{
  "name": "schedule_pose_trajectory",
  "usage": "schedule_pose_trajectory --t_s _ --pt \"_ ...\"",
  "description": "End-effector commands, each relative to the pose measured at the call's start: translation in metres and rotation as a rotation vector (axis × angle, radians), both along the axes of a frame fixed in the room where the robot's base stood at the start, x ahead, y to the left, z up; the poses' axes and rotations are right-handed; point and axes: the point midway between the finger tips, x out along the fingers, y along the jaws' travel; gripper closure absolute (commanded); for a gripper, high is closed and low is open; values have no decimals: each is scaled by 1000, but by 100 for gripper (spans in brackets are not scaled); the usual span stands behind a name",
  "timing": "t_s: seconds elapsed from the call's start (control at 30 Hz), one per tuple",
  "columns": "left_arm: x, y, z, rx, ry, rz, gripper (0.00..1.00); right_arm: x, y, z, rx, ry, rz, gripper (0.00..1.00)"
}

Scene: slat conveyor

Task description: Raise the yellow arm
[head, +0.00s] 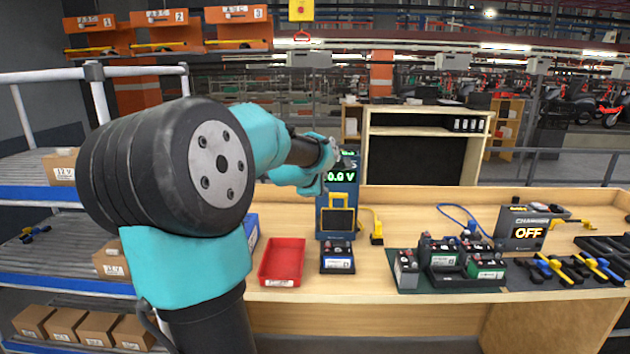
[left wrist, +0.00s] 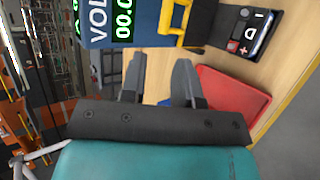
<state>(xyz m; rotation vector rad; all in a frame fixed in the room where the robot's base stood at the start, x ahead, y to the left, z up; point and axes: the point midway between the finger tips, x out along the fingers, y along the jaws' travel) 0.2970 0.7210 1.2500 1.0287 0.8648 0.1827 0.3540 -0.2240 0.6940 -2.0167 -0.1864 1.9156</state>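A blue voltage tester (head: 325,170) stands on the bench, with a green readout of 0.0 V. Its yellow arm (head: 338,197) is a frame on the tester's front, above a dark battery (head: 338,264) with a white label. The left wrist view shows the yellow arm (left wrist: 184,30) beyond the fingers, beside the battery (left wrist: 246,38). My left gripper (head: 335,148) is in front of the upper tester and partly covers it. In the left wrist view its two fingers (left wrist: 158,66) are apart with nothing between them, not touching the yellow arm. My right gripper is not in view.
A red tray (head: 282,262) lies left of the battery. A yellow probe (head: 376,228) is right of the tester. A green mat with several batteries (head: 440,255), a charger reading OFF (head: 525,234) and clamps are farther right. Bare wood lies between.

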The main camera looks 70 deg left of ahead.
Motion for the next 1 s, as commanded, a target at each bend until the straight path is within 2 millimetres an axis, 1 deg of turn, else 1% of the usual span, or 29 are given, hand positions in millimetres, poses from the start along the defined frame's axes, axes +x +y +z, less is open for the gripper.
schedule_pose_trajectory --t_s 0.1,0.2,0.33,0.83,0.93,1.0 --pt "-13 -10 11 1 -1 0 71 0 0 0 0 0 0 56" --pt "-20 -16 17 2 -1 0 71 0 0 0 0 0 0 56" --pt "-25 -19 21 1 0 0 71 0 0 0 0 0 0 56" --pt "-25 -20 21 0 0 -1 71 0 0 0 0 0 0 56" --pt "-22 -21 17 -4 8 -13 71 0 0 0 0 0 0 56" --pt "-16 -24 9 -11 22 -33 71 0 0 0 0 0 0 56"
